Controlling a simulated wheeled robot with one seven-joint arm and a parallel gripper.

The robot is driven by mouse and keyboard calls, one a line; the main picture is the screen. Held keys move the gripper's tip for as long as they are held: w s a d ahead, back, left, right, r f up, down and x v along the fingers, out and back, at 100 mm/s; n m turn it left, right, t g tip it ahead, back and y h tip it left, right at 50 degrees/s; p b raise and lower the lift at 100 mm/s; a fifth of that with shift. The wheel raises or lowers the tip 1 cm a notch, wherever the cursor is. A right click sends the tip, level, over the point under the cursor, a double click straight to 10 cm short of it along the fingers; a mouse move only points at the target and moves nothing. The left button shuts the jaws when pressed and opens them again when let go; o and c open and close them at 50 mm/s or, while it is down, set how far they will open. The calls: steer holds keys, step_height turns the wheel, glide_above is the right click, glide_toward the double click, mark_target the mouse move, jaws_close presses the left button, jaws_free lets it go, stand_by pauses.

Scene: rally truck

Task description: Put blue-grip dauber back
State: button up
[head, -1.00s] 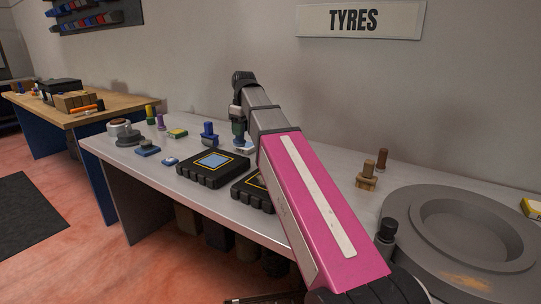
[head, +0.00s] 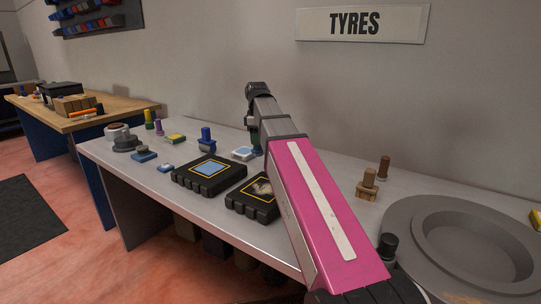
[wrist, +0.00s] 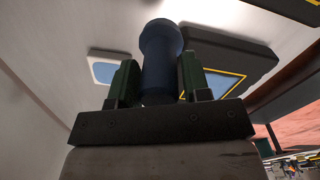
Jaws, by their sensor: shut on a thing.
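My gripper (wrist: 157,82) is shut on a dark blue round grip, the blue-grip dauber (wrist: 160,45), held upright between its two green fingers in the wrist view. The dauber's lower end is hidden. In the head view my gripper (head: 256,138) is mostly hidden behind my pink arm, over the back of the grey bench, close beside a white pad with a blue centre (head: 242,153). Another blue-handled tool (head: 206,138) stands on the bench to its left.
Two black trays, one with a blue centre (head: 209,171) and one with a patterned centre (head: 253,197), lie in front on the bench. Yellow and purple tools stand at left. A brown-handled tool (head: 368,183) and a large grey round dish (head: 400,222) are at right.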

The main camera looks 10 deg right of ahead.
steer(key=shift+w+d+f, duration=0.55)
steer(key=shift+d+f, duration=0.4)
steer(key=shift+f, duration=0.35)
steer(key=shift+w+d+f, duration=0.6)
steer(key=shift+d+f, duration=0.35)
steer(key=shift+f, duration=0.3)
steer(key=shift+w+d+f, duration=0.55)
steer(key=shift+d+f, duration=0.4)
steer(key=shift+f, duration=0.35)
steer(key=o, duration=1)
steer(key=shift+f, duration=0.1)
step_height(320, 180, up, 11)
steer(key=shift+f, duration=0.15)
